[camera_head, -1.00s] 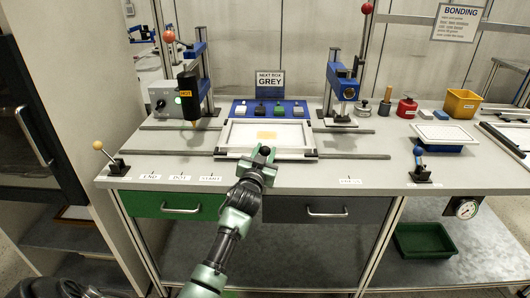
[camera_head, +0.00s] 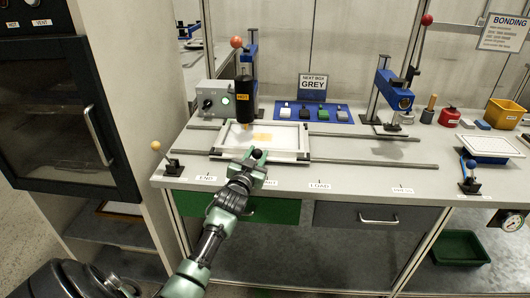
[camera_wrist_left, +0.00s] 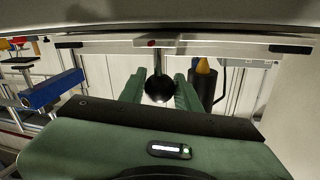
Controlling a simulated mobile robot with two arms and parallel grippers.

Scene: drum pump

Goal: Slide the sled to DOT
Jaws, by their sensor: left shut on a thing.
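The sled (camera_head: 303,142) is a white frame with a yellow patch (camera_head: 262,137) on its bed, resting across two rails. Its left part lies under the black HOT dispenser (camera_head: 244,92), whose orange nozzle (camera_head: 245,126) is left of the patch. My left gripper (camera_head: 257,155) is at the sled's front edge, shut on its black knob; the knob (camera_wrist_left: 158,88) shows between the fingers in the left wrist view. On the bench's front edge, the END label (camera_head: 206,178) is left of the gripper. The label beside the gripper is partly covered. My right gripper is not in view.
The rails (camera_head: 385,163) run clear to the right of the sled, past the LOAD (camera_head: 320,186) and PRESS (camera_head: 403,190) labels. A blue press (camera_head: 393,92) stands at the right. A lever with a tan knob (camera_head: 156,146) stands at the left bench end.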

